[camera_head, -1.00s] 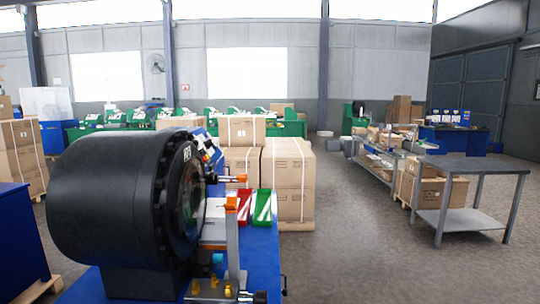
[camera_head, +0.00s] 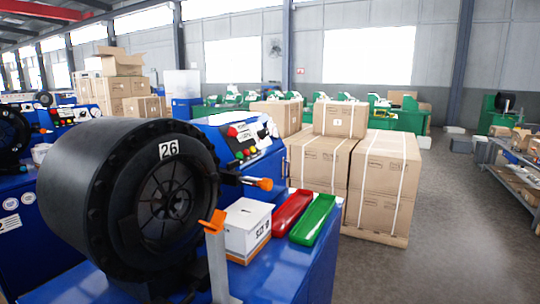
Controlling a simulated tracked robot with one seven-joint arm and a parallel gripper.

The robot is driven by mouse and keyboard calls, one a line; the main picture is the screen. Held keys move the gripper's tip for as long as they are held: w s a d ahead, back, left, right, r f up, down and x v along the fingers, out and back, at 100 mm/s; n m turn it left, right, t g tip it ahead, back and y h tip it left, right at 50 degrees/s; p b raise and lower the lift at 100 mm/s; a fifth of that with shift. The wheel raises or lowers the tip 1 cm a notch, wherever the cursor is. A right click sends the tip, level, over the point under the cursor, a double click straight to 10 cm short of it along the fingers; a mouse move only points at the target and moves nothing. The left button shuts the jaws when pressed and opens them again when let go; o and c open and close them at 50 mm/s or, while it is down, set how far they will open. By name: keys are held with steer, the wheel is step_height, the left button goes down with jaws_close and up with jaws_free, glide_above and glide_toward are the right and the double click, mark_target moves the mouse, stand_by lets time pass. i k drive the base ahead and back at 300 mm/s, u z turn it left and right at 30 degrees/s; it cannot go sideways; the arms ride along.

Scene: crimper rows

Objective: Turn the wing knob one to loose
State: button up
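A crimper machine with a large black drum (camera_head: 110,185), labelled 26, stands on a blue bench at the left. An orange wing-shaped knob (camera_head: 213,222) sits on top of a grey upright post (camera_head: 218,270) in front of the drum. A second orange knob (camera_head: 265,184) sticks out on a dark rod to the right of the drum. I cannot tell which one is wing knob one, or whether either is loose or tight. My gripper is not in view.
A white box (camera_head: 247,232), a red tray (camera_head: 293,216) and a green tray (camera_head: 314,219) lie on the bench. A control panel (camera_head: 243,140) stands behind. Stacked cartons (camera_head: 385,180) stand beyond the bench. Open floor (camera_head: 460,220) is at the right.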

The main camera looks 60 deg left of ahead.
mark_target(231, 166)
steer(key=u, duration=0.35)
steer(key=i, duration=0.95)
steer(key=u, duration=1.15)
steer(key=i, duration=0.65)
steer(key=u, duration=0.4)
steer(key=k, duration=0.75)
steer(key=u, duration=0.2)
steer(key=i, duration=0.75)
steer(key=z, duration=0.15)
